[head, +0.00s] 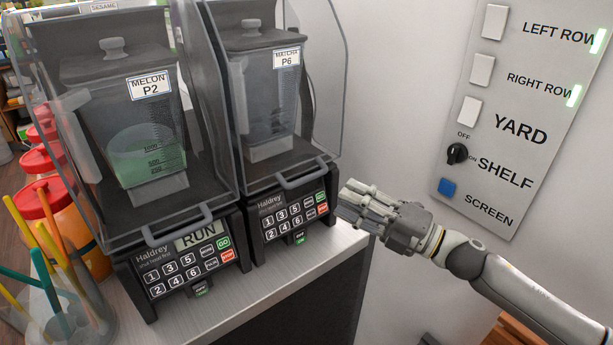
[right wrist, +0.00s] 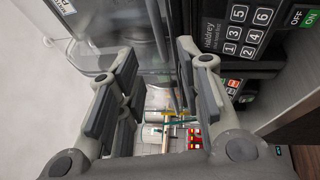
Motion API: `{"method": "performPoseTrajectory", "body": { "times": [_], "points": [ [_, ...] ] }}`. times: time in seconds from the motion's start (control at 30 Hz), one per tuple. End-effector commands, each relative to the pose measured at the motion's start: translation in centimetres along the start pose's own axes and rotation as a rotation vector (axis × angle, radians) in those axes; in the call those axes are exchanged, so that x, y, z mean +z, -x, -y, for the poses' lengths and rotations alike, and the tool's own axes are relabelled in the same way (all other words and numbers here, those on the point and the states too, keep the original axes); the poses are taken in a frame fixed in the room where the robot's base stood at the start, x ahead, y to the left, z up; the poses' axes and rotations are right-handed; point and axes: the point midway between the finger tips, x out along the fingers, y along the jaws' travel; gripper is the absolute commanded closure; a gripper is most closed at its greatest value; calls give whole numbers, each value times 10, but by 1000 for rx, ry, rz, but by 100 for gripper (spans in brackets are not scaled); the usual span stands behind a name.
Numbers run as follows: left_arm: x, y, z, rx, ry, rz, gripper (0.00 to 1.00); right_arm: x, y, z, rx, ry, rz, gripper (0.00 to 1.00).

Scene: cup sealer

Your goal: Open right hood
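The right hood (head: 318,85) is a clear, grey-edged cover, down over the blender labelled MATCHA P6 (head: 268,95). Its grey bar handle (head: 302,173) sticks out at the lower front, above the keypad panel (head: 290,215). My right gripper (head: 354,203) is just right of that panel, a little right of and below the handle, and apart from it. In the right wrist view its fingers (right wrist: 157,75) are spread with nothing held between them. The clear hood (right wrist: 105,35) and the keypad panel (right wrist: 240,30) show there beyond the fingers. My left gripper is out of view.
A second blender, MELON P2 (head: 115,70), stands close on the left under its own lowered hood, its panel reading RUN. Red-lidded jars (head: 38,200) and a clear holder of coloured sticks (head: 65,310) are at far left. A switch panel (head: 505,110) is on the right wall.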

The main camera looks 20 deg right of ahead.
Motion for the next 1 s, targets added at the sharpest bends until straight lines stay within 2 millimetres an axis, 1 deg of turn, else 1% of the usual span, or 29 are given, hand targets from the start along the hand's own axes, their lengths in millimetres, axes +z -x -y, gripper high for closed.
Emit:
{"method": "performPoseTrajectory", "body": {
  "times": [0.17,0.27,0.73,0.9,1.0],
  "points": [
    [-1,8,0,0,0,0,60,2,-14,-3,2,-2,4,66],
    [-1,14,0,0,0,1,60,2,-26,-4,4,-2,3,66],
    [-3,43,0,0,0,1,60,2,-88,-3,2,-4,6,66],
    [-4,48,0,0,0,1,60,2,-102,-1,0,-5,6,66],
    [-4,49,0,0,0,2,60,2,-105,0,0,-4,5,66]
  ]
}}
